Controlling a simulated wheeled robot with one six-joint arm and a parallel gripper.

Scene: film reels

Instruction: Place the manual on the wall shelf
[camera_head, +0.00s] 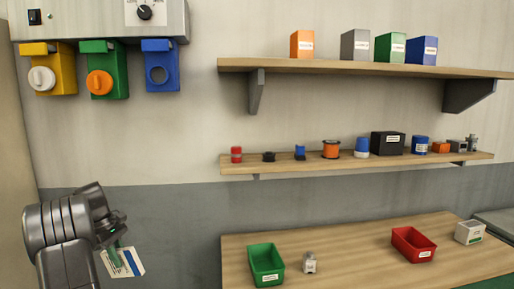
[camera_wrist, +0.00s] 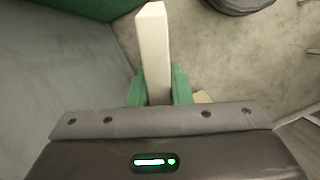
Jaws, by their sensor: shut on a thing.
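The manual (camera_head: 128,263) is a thin white booklet with blue and green on its cover. It hangs tilted below my gripper (camera_head: 119,238) at the lower left of the head view. In the wrist view it shows edge-on as a pale upright strip (camera_wrist: 153,50) between the green fingers of my gripper (camera_wrist: 158,88), which is shut on it. The upper wall shelf (camera_head: 340,66) carries orange, grey, green and blue upright boxes at its middle. The lower wall shelf (camera_head: 300,165) holds a row of small items. My gripper is left of and below both shelves.
A wooden table (camera_head: 345,265) below the shelves holds a green bin (camera_head: 266,265), a small metallic item (camera_head: 310,263), a red bin (camera_head: 413,244) and a white box (camera_head: 469,232). Yellow, green and blue holders (camera_head: 162,66) hang at upper left. The upper shelf's left end is bare.

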